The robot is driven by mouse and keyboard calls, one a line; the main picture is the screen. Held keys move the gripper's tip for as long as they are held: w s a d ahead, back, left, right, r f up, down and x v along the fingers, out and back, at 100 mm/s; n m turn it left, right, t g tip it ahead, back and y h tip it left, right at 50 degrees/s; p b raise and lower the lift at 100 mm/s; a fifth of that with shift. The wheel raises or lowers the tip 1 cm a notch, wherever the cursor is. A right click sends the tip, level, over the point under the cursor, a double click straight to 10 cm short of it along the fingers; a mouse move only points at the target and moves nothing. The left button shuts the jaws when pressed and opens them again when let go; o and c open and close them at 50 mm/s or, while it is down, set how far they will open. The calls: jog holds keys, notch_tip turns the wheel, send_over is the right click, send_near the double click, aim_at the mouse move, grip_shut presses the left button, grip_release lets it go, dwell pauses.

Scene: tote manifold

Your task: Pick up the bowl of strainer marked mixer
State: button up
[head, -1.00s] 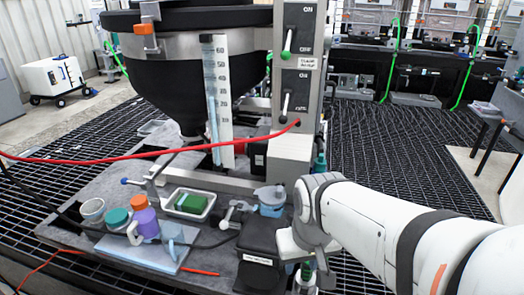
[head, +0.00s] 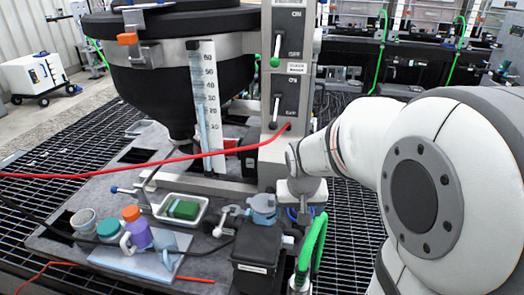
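A blue bowl-shaped part (head: 263,207) with a grey-blue top stands at the middle of the grey deck, beside a grey valve fitting (head: 226,217). It looks like a strainer bowl, but I cannot read any marking on it. My gripper (head: 303,212) is at the end of the white arm, just right of the blue bowl and apparently apart from it. Its fingers are small and unclear, so I cannot tell if they are open or hold anything.
At left are a tray (head: 160,208) with a green block, several cups and a purple bottle (head: 138,232). A large black hopper (head: 180,85) and red cable (head: 130,172) lie behind.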

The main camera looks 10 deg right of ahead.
jog(key=w+d+f, duration=0.2)
jog(key=w, duration=0.2)
jog(key=w+d+f+m+p, duration=0.1)
jog(key=w+d+f, duration=0.1)
jog(key=w, duration=0.2)
jog(key=w+d+f+m+t+p, duration=0.1)
jog(key=w+d+f, duration=0.1)
jog(key=w, duration=0.3)
jog(key=shift+d+f+h, duration=0.1)
jog(key=shift+f+h, duration=0.2)
jog(key=shift+h, duration=0.1)
jog(key=x, duration=0.7)
jog(key=shift+w, duration=0.25)
jog(key=shift+c, duration=0.3)
jog(key=c, duration=1.1)
